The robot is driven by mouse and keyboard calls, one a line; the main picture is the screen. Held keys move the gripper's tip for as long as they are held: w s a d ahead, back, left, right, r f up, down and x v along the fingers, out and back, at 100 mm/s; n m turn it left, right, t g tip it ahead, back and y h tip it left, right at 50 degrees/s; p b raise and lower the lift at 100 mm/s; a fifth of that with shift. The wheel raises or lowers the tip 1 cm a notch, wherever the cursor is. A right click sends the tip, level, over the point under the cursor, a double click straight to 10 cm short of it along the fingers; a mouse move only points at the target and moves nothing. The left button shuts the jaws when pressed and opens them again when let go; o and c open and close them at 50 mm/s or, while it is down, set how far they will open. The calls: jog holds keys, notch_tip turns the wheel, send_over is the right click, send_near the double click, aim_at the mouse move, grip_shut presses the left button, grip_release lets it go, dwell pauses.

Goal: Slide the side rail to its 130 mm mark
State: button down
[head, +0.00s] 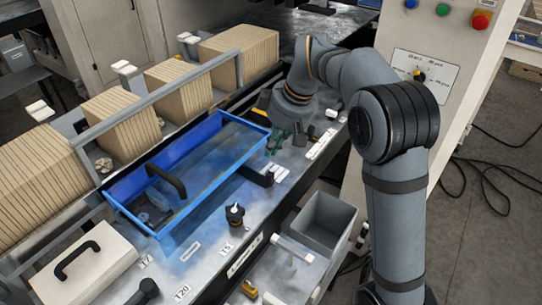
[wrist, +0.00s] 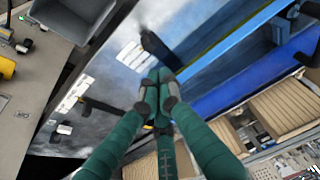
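My gripper (head: 277,140) hangs above the grey metal deck, just past the right end of the blue tray. In the wrist view its teal fingers (wrist: 158,82) are drawn together at the tips, and I see nothing held between them. A black block with a short bar (head: 260,175) sits on the deck beside the tray, with white labels next to it. In the wrist view the black bar (wrist: 158,46) lies just beyond the fingertips; I cannot tell whether they touch it. I cannot tell for sure which part is the side rail, and the mark numbers are unreadable.
The blue tray (head: 127,212) has a black handle across it. Kraft paper stacks (head: 125,122) stand behind a grey bar. A black knob (head: 235,214) rises from the front deck, near a grey bin (head: 346,213). A control cabinet (head: 450,50) stands at right.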

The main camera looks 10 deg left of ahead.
jog(key=p, duration=0.1)
send_over(257, 178)
jog(key=d, duration=0.2)
jog(key=f, duration=0.9)
jog(key=shift+s+a, duration=0.1)
jog(key=shift+s, duration=0.25)
